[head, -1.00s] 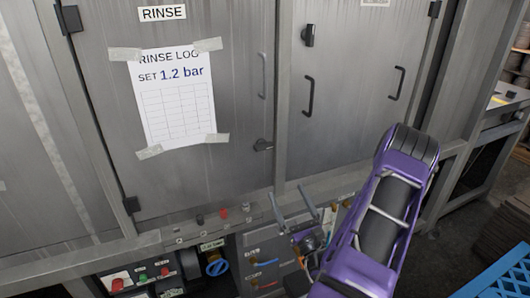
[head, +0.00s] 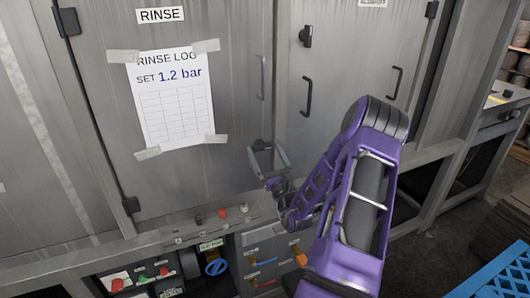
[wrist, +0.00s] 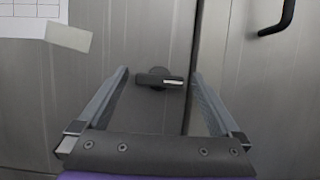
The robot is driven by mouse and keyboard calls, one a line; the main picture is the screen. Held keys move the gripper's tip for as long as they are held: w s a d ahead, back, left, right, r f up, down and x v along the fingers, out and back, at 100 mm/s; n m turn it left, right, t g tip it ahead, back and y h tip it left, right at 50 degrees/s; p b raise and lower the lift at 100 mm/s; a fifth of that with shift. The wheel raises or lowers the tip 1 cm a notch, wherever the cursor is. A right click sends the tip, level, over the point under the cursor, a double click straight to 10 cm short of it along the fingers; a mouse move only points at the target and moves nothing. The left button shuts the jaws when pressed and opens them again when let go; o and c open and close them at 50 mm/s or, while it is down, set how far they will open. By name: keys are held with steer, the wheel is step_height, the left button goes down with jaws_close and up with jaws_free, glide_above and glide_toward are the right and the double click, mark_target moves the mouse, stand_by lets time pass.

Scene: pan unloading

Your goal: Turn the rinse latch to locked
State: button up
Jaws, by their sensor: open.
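The rinse latch (wrist: 158,78) is a small dark handle on a round base on the grey rinse door (head: 228,100). In the wrist view it lies about level, with a pale strip at its right end. In the head view the latch (head: 261,144) sits at the door's lower right and is partly covered by my gripper (head: 266,153). My gripper is open and empty, one finger on each side of the latch in the wrist view. I cannot tell whether the fingertips reach past the handle; no contact shows.
A taped rinse log sheet (head: 168,97) hangs on the door. To the right is another door with a dark latch (head: 305,37) and bar handle (head: 308,97). Below are a ledge with small knobs (head: 222,213) and a control panel with a blue valve wheel (head: 215,264).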

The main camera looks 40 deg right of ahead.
steer(key=c, duration=1.3)
steer(key=shift+n, duration=0.4)
steer(key=n+y+b, duration=0.1)
steer(key=n+y, duration=0.1)
steer(key=n, duration=0.1)
steer(key=n+y, duration=0.1)
steer(key=n, duration=0.2)
steer(key=shift+d+n+y+b, duration=0.1)
steer(key=shift+n+y+b, duration=0.2)
steer(key=shift+y+b, duration=0.1)
steer(key=n+y+b, duration=0.1)
steer(key=n, duration=0.2)
steer(key=n+g+y+b, duration=0.1)
steer(key=n, duration=0.2)
steer(key=shift+f+y, duration=0.1)
steer(key=shift+y, duration=0.2)
steer(key=n+g+y+b, duration=0.1)
steer(key=n+b, duration=0.1)
steer(key=n, duration=0.2)
steer(key=shift+r+n+g+b, duration=0.2)
steer(key=shift+n+g, duration=0.35)
steer(key=shift+n, duration=0.65)
steer(key=shift+r+n+g+b, duration=0.15)
steer(key=shift+n+g, duration=0.4)
steer(key=shift+n, duration=0.65)
steer(key=shift+d+f, duration=0.1)
